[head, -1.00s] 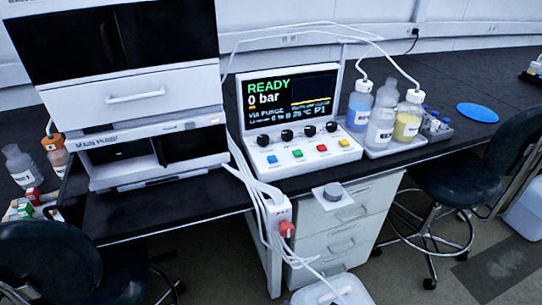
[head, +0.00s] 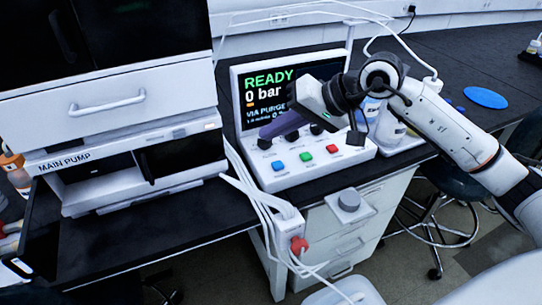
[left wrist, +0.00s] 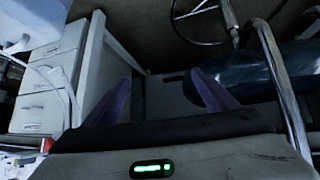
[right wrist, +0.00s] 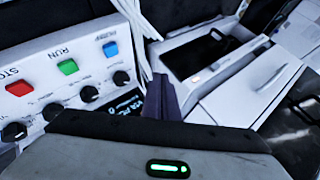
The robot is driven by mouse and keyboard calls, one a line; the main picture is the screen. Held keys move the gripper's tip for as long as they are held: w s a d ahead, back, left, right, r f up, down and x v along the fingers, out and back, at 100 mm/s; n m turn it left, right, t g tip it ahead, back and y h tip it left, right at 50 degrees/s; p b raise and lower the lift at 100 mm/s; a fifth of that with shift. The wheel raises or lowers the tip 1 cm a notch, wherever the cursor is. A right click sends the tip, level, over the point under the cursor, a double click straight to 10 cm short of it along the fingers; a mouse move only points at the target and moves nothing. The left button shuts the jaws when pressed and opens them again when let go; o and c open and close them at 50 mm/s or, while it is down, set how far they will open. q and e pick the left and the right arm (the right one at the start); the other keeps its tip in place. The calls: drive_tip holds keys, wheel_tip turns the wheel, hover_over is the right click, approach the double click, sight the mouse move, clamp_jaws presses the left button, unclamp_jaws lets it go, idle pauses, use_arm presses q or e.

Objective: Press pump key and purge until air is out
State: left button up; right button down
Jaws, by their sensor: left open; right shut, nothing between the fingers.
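The pump panel (head: 310,165) stands on the bench, its screen (head: 268,95) reading READY and 0 bar. The blue key (right wrist: 110,49), green key (right wrist: 68,67) and red key (right wrist: 19,88) also show in the right wrist view. My right gripper (head: 265,131) is shut and empty, in front of the screen's lower part, its fingers pointing left. My left gripper (left wrist: 160,85) is open and empty, seen only in its wrist view.
The MAIN PUMP module (head: 130,155) stands left of the panel. Bottles behind my right arm are partly hidden. A stool (head: 455,180) stands right.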

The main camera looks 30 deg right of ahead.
drive_tip(key=d, duration=0.1)
drive_tip(key=d+h, duration=0.1)
drive_tip(key=w+d+r+n, duration=0.1)
drive_tip(key=shift+d+h, duration=0.1)
drive_tip(key=shift+h, duration=0.2)
drive_tip(key=b, duration=0.5)
hover_over(282, 166)
wheel_tip(282, 166, down, 8)
drive_tip(key=shift+d+r, duration=0.1)
drive_tip(key=shift+r, duration=0.05)
drive_tip(key=shift+f, duration=0.3)
drive_tip(key=shift+f+b, duration=0.25)
drive_tip(key=shift+b, duration=0.1)
